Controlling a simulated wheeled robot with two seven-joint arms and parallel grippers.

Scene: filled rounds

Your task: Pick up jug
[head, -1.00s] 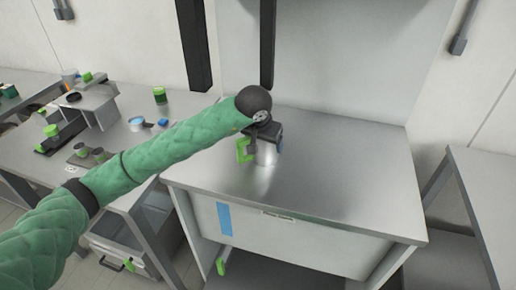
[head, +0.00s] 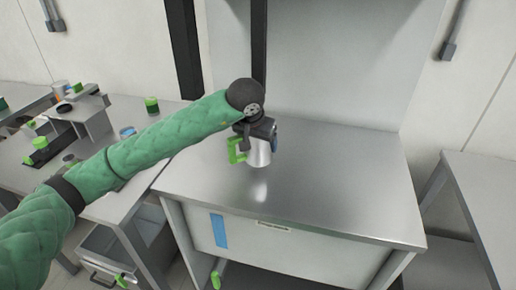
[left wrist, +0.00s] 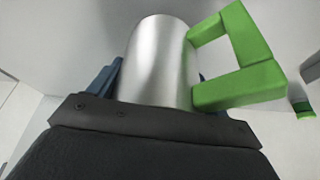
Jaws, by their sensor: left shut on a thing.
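The jug (head: 259,155) is a shiny metal cylinder with a square green handle (head: 235,151) on its left side in the head view. It is upright at the back left part of the metal table. In the left wrist view the jug (left wrist: 160,60) fills the middle, its green handle to the right. My left gripper (head: 262,140) is shut on the jug, its blue fingers on either side of the metal body. Whether the jug's base touches the tabletop is hard to tell. My right gripper is not in view.
The metal table (head: 330,185) is otherwise clear. A side bench (head: 100,190) at left carries a green-lidded jar (head: 151,105), a blue-rimmed container (head: 128,132) and a grey stand (head: 85,108). Another table (head: 485,185) stands at right. A wall panel rises behind.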

